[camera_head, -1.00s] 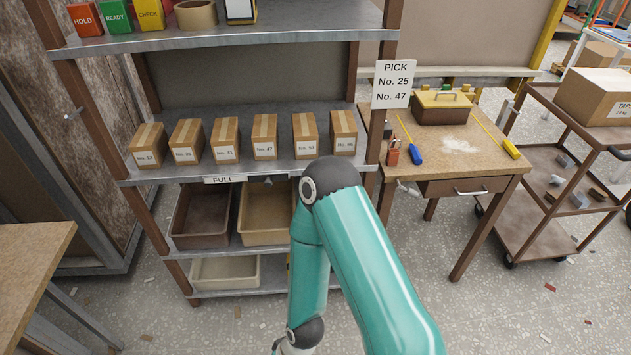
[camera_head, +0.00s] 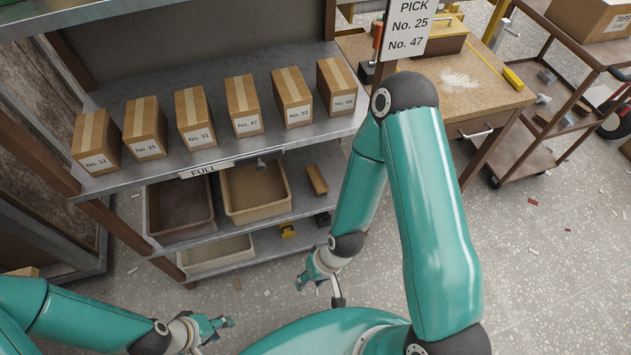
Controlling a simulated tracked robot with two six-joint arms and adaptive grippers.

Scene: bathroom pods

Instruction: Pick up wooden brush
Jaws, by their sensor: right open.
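No wooden brush can be made out for sure. A small, long brown wooden piece (camera_head: 316,180) lies on the lower shelf, right of the tan bin, and may be it; its bristles cannot be seen. My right gripper (camera_head: 309,284) is open and empty, low in front of the shelving and nearer to me than that piece. My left gripper (camera_head: 224,324) is at the lower left, in front of the shelving, with nothing visible in it; its finger gap is unclear.
Several cartons (camera_head: 242,105) line the upper shelf (camera_head: 210,155) marked FULL. Below are a brown bin (camera_head: 181,208) and a tan bin (camera_head: 255,190). A yellow item (camera_head: 288,231) sits on the bottom shelf. A workbench (camera_head: 480,90) and cart (camera_head: 520,165) stand right.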

